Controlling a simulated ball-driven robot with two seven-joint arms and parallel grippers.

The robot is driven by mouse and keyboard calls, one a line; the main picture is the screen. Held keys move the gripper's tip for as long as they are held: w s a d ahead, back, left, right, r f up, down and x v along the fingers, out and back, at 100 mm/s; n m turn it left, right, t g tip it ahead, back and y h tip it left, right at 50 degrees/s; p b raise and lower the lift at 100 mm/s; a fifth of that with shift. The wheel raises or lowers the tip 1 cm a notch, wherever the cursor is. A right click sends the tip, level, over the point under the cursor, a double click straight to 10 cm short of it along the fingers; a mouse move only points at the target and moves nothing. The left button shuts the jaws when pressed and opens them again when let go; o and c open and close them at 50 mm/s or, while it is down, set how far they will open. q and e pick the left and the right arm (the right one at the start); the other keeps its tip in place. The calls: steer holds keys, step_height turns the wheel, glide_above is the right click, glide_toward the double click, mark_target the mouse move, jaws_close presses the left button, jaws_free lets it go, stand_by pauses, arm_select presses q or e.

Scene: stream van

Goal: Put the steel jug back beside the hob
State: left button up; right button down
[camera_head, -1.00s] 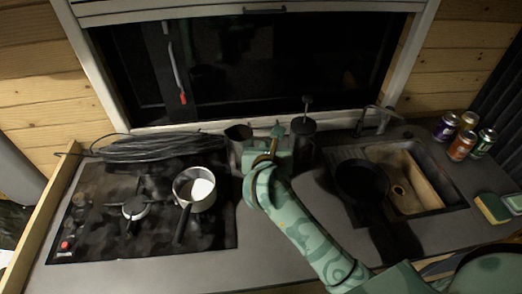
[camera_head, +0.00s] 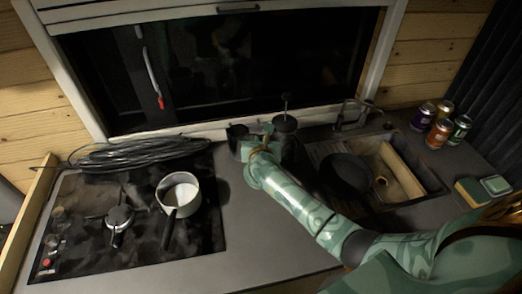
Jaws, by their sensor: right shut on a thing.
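The steel jug (camera_head: 236,133) looks dark. It is at the back of the worktop, right of the hob (camera_head: 85,235) and below the window. My right gripper (camera_head: 254,144) reaches in from the lower right and is shut on the jug's right side. The gripper hides part of the jug, including where the fingers grip. I cannot tell whether the jug's base touches the worktop. My left gripper is out of view.
A dark plunger pot (camera_head: 286,128) stands close right of my gripper. A saucepan (camera_head: 180,189) sits on the hob, with coiled cable (camera_head: 140,154) behind. Several cans (camera_head: 438,132) stand far right.

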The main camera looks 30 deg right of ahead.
steer(key=shift+w+d+f, duration=0.15)
steer(key=shift+w+f, duration=0.05)
steer(key=shift+f, duration=0.05)
steer(key=shift+w+d+f+b, duration=0.1)
steer(key=shift+f+b, duration=0.4)
steer(key=shift+f, duration=1.1)
steer(key=shift+f, duration=0.1)
steer(key=c, duration=2)
jaws_free()
steer(key=shift+f, duration=0.2)
steer(key=o, duration=0.4)
steer(key=shift+r, duration=0.1)
steer(key=shift+o, duration=0.2)
steer(key=shift+r, duration=0.25)
steer(key=p+v, duration=0.2)
steer(key=v, duration=1)
steer(key=shift+p, duration=0.3)
